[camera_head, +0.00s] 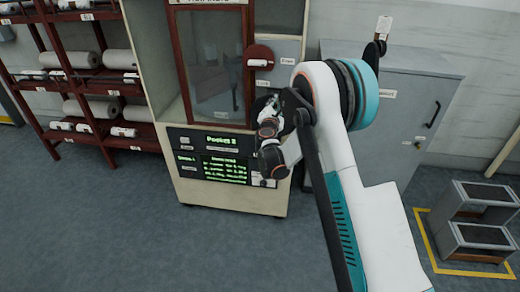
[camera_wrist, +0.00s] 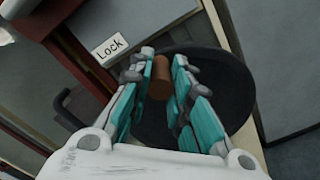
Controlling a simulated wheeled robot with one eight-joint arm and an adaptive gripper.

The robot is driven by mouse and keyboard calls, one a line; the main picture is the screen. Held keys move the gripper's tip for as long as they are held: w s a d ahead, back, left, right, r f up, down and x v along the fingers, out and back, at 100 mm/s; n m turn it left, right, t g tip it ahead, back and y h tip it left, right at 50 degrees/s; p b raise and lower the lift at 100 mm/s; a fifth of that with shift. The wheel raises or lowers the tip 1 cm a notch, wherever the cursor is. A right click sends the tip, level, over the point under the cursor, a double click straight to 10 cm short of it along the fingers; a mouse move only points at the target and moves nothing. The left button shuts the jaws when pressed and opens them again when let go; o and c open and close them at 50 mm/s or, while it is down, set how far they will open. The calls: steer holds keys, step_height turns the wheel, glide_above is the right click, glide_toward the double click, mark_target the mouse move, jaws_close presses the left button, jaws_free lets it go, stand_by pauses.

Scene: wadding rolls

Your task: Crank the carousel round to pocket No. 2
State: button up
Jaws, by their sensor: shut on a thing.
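A brown crank handle (camera_wrist: 160,80) stands out from a black round crank wheel (camera_wrist: 230,78) in the wrist view. My gripper (camera_wrist: 162,58) has its teal fingers on both sides of the handle, shut on it. In the head view, my arm hides most of the crank and the grip. The carousel cabinet (camera_head: 232,197) has a glazed window (camera_head: 215,65). Its upper display (camera_head: 222,140) reads "Pocket 2" in green; a larger green text panel (camera_head: 224,168) sits below. The pockets behind the glass cannot be made out.
A "Lock" label (camera_wrist: 108,46) is beside the wheel. Red shelves (camera_head: 95,90) with rolls stand left. The front floor is clear.

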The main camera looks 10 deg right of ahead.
steer(key=shift+w+a+f, duration=0.1)
steer(key=shift+w+a, duration=0.15)
steer(key=shift+a, duration=0.7)
steer(key=o, duration=1)
steer(key=shift+s, duration=0.1)
steer(key=v, duration=0.9)
steer(key=shift+s, duration=0.35)
steer(key=shift+a, duration=0.1)
